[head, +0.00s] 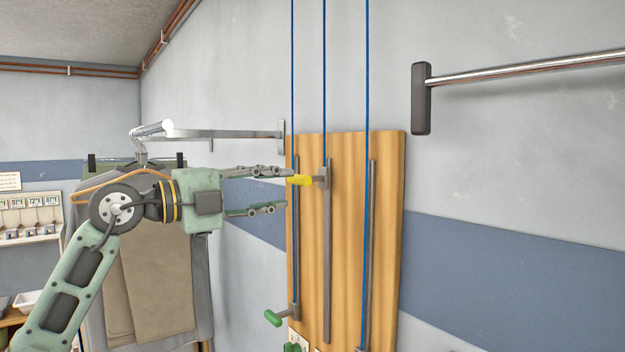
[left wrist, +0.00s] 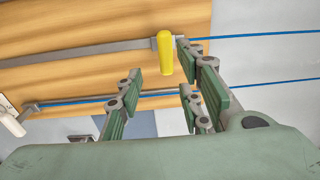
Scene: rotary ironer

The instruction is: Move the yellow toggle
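The yellow toggle (head: 301,180) sticks out to the left from a slider near the top of the middle metal track on the wooden board. It also shows in the left wrist view (left wrist: 165,56), beyond the fingers and close to the right-hand fingertip. My left gripper (head: 282,190) is open and empty, left of the toggle. Its upper finger is almost level with the toggle and its lower finger is below. In the left wrist view the open fingers (left wrist: 162,82) have a clear gap between them. Whether the upper fingertip touches the toggle I cannot tell. My right gripper is not in view.
The wooden board (head: 345,230) has several vertical tracks with blue cords. A green toggle (head: 272,317) sits low on the left track. A metal wall rail (head: 225,133) and hanging trousers (head: 150,280) are behind my left arm. A bar with a black end (head: 421,98) is upper right.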

